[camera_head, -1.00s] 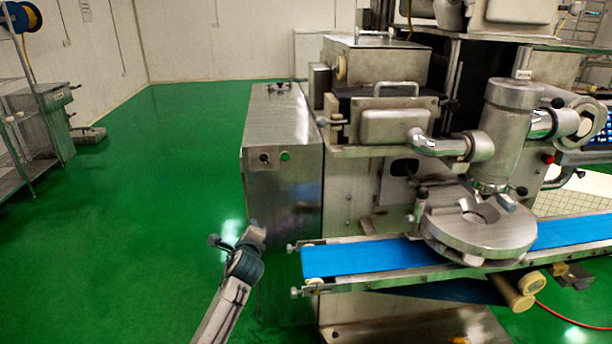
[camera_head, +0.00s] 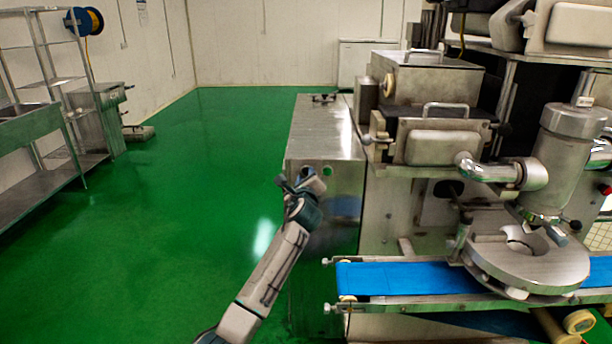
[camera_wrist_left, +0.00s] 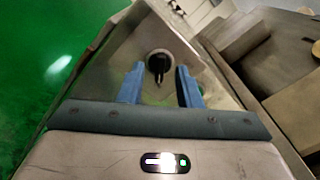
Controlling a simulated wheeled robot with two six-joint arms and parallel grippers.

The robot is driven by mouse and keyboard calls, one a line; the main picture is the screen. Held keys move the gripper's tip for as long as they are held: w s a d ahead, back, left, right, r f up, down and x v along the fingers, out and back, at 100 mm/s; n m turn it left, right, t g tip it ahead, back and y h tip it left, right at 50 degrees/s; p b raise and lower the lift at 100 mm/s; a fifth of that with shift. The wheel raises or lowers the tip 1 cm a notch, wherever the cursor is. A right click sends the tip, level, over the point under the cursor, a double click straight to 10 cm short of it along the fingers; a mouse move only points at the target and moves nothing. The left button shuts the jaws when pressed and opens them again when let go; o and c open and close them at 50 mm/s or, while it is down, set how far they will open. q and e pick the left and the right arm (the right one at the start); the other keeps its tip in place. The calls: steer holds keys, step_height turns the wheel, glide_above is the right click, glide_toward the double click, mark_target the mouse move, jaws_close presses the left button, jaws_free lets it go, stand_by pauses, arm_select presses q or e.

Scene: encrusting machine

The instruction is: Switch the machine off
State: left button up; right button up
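The machine (camera_head: 430,210) is a steel unit with a blue conveyor belt, and a steel control cabinet (camera_head: 325,130) stands at its left end. In the left wrist view a black rotary knob (camera_wrist_left: 158,66) sits on the cabinet's panel. In the head view a green button (camera_head: 327,171) shows on the cabinet front, and the knob is hidden behind my left gripper (camera_head: 304,180). In the wrist view the left gripper's blue fingers (camera_wrist_left: 161,84) are apart, one on each side of the knob's lower part, with nothing held. I cannot tell whether they touch it. My right gripper is out of view.
The conveyor (camera_head: 410,278) juts out to the right of my left arm, below the gripper. A steel shelf rack (camera_head: 50,100) and side tables stand far left. The green floor (camera_head: 180,220) between them and the machine is clear.

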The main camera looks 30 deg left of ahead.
arm_select(q)
steer(key=shift+w+a, duration=0.25)
steer(key=shift+w, duration=0.15)
jaws_close()
